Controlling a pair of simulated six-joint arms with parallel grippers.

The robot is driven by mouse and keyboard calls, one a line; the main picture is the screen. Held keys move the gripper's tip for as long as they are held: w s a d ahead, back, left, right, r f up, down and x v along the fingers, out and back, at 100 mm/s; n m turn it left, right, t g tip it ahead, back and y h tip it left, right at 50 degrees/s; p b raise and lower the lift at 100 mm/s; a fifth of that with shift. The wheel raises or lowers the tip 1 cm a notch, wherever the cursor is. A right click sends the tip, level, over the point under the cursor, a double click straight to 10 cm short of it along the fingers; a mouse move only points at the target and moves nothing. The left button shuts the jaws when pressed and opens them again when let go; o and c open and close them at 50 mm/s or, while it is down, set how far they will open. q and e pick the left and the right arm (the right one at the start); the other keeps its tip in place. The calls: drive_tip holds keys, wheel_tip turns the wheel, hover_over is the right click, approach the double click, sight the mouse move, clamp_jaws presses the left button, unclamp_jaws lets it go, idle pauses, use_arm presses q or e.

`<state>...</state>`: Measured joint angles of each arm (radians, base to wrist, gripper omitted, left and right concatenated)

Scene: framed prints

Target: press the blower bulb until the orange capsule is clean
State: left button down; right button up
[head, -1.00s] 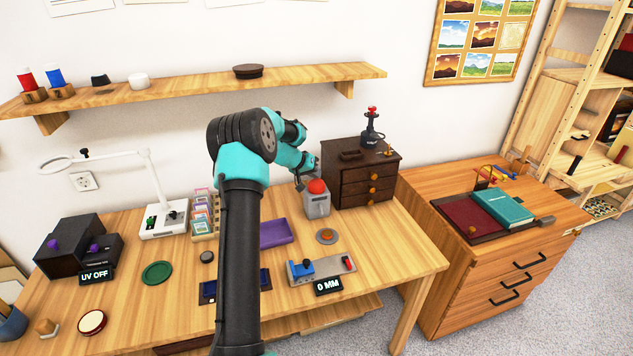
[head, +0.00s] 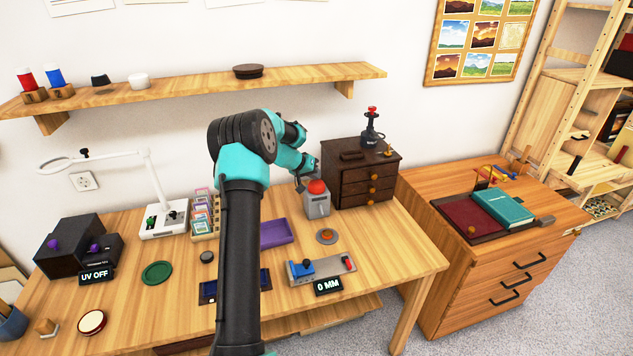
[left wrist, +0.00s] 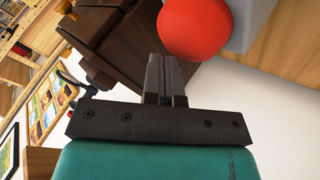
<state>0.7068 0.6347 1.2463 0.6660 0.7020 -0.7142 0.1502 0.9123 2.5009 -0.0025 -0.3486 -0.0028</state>
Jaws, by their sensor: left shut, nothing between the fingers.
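The red blower bulb (head: 317,187) sits on top of a grey box (head: 317,205) on the table, in front of the dark drawer cabinet. The bulb also shows large in the left wrist view (left wrist: 194,28). The orange capsule (head: 326,236) lies on a small round grey disc in front of the box; whether it is dusty is too small to tell. My left gripper (head: 301,186) is shut and empty, close beside the bulb; its closed fingers (left wrist: 164,72) show next to the bulb. I cannot tell if they touch. My right gripper is not in view.
The dark cabinet (head: 350,195) stands just behind the box. A purple tray (head: 276,233) lies to the left of the capsule. A gauge with a blue block (head: 302,268) and a "0 MM" display (head: 328,286) is in front. The table's right front corner is clear.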

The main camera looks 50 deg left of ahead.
use_arm(q)
drive_tip(key=shift+f, duration=0.8)
idle(0.8)
idle(0.3)
drive_tip(key=shift+r, duration=1.55)
drive_tip(key=shift+r, duration=0.1)
drive_tip(key=shift+r, duration=2.4)
drive_tip(key=shift+f, duration=0.1)
